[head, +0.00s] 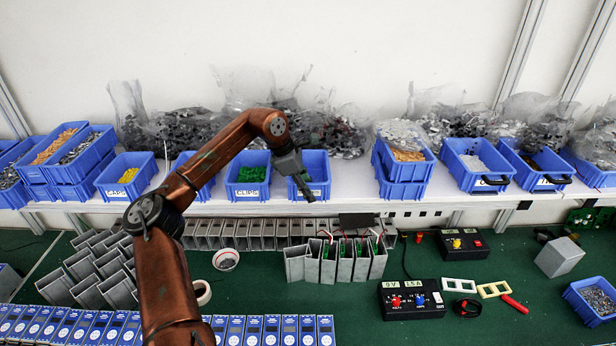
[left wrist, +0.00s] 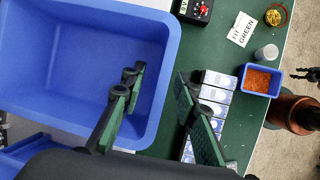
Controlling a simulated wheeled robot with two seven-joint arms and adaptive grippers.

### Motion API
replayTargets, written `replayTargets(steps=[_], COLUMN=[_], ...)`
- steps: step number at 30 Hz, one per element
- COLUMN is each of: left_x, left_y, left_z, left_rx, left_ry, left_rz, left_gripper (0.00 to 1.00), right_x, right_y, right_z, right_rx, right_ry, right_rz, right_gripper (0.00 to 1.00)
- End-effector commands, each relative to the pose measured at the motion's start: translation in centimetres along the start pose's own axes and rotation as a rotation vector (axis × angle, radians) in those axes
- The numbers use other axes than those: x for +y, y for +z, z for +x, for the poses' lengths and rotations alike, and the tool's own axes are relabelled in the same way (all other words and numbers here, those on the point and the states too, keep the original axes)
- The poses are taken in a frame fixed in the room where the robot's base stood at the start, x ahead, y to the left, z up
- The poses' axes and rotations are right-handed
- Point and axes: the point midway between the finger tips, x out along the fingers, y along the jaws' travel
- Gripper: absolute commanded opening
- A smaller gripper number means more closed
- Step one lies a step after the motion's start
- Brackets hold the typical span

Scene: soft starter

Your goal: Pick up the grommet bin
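A blue bin (head: 319,166) stands on the white shelf under my left gripper (head: 306,188) in the head view; its front label is mostly hidden, so I cannot read its name. In the left wrist view the same kind of blue bin (left wrist: 70,50) is large and its visible inside looks empty. My left gripper (left wrist: 160,74) is open there, with one finger over the inside of the bin and the other outside its wall. I cannot tell whether the fingers touch it. A dark claw-like part (left wrist: 306,74) at the right edge may be my right gripper; its state is unclear.
The clips bin (head: 248,177) stands just left, and stacked blue bins (head: 404,185) stand to the right. Bagged parts (head: 330,130) lie behind. Below are grey housings (head: 345,262), a power supply (head: 411,299) and the green bench (head: 270,290). An orange-filled bin (left wrist: 259,80) shows in the wrist view.

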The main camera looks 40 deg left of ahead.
Motion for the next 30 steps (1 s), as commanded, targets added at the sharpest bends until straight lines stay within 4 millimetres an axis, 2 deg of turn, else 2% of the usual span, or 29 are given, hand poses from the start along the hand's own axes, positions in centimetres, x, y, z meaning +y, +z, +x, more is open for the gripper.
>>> replayTargets(steps=[7, 19, 30], left_x=[0.00, 0.00, 0.02], left_y=[-0.01, 0.00, 0.04], left_z=[0.00, -0.01, -0.06], left_rx=[0.000, 0.000, -0.001], left_ry=[0.000, 0.000, 0.001], left_rz=[0.000, 0.000, 0.000], left_gripper=[0.27, 0.00, 0.00], right_x=[-0.11, -0.13, -0.12], right_y=[-0.62, -0.76, -0.74], right_z=[0.04, 0.04, 0.04], right_rx=[0.007, 0.010, 0.009], right_ry=[-0.001, -0.001, -0.001], right_rz=[-0.001, -0.001, -0.002], right_gripper=[0.40, 0.40, 0.40])
